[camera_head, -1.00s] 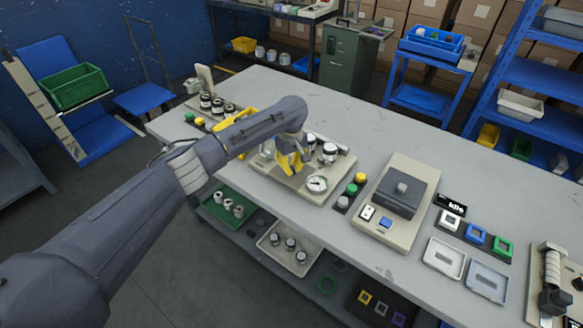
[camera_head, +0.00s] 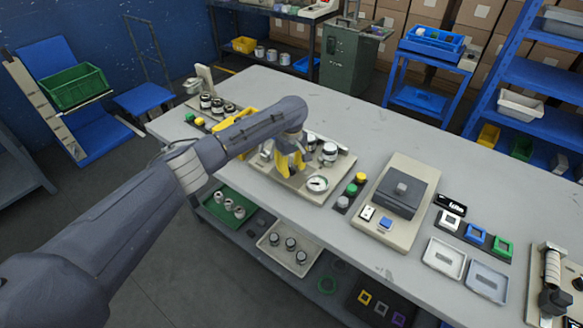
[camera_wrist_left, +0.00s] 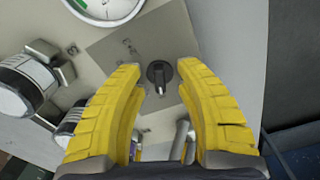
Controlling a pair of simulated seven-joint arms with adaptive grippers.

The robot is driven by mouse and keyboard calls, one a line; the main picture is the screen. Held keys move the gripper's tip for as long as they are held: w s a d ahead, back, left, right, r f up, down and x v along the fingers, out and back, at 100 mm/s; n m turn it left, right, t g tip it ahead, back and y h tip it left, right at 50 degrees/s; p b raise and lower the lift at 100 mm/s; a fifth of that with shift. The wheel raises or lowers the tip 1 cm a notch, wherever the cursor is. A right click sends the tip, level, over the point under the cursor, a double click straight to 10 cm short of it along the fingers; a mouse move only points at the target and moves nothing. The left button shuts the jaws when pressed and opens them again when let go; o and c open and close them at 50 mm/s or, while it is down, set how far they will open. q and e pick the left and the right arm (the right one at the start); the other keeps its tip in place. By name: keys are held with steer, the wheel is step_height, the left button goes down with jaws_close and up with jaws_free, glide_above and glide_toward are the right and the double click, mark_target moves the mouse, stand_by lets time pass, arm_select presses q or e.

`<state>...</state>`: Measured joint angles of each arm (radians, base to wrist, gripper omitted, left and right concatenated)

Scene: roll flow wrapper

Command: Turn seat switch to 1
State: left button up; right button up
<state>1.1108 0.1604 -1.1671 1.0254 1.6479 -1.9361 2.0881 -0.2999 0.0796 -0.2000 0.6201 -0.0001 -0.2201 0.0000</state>
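The seat switch, a black rotary knob (camera_wrist_left: 159,76), sits on a grey square plate with small marks in the left wrist view. Its pointer looks roughly in line with the view's vertical; the marks are too small to read. My left gripper (camera_wrist_left: 160,68) is open, with a yellow finger on each side of the knob and gaps between. In the head view my left gripper (camera_head: 290,168) points down over the beige panel (camera_head: 322,198), and it hides the knob there. My right gripper is not in view.
A round white gauge (camera_head: 317,184) and metal-capped cylinders (camera_head: 329,152) stand on the same panel close to the gripper. A strip of coloured buttons (camera_head: 351,190) and a beige device with a grey block (camera_head: 401,198) lie to the right. The table's back is clear.

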mark_target(291, 167)
arm_select(q)
step_height(291, 167, up, 12)
stand_by(0.7)
steer(key=shift+a, duration=0.1)
stand_by(0.3)
